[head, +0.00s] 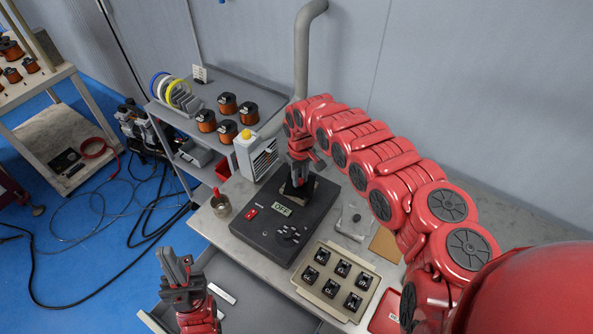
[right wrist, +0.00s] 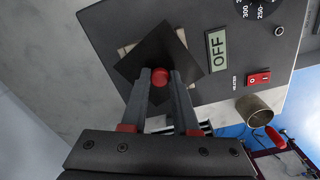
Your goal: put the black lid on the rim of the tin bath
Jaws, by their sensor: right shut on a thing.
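The black lid (right wrist: 150,52) is a dark square plate with a red knob (right wrist: 159,77). My right gripper (right wrist: 160,80) is shut on the knob. In the head view the lid (head: 296,190) is over the far end of the dark tin bath unit (head: 262,228), below my right gripper (head: 299,172). In the right wrist view the lid is turned at an angle to the pale square rim (right wrist: 124,49), whose edges show around it. I cannot tell whether lid and rim touch. My left gripper (head: 178,266) is left of the bench; its finger gap is unclear.
The bath unit's display reads OFF (head: 282,210). A metal cup with a red top (head: 221,205) stands left of it. A beige tray of several black blocks (head: 337,281) lies at the near right. A white fan-like box (head: 257,155) and copper coils stand behind.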

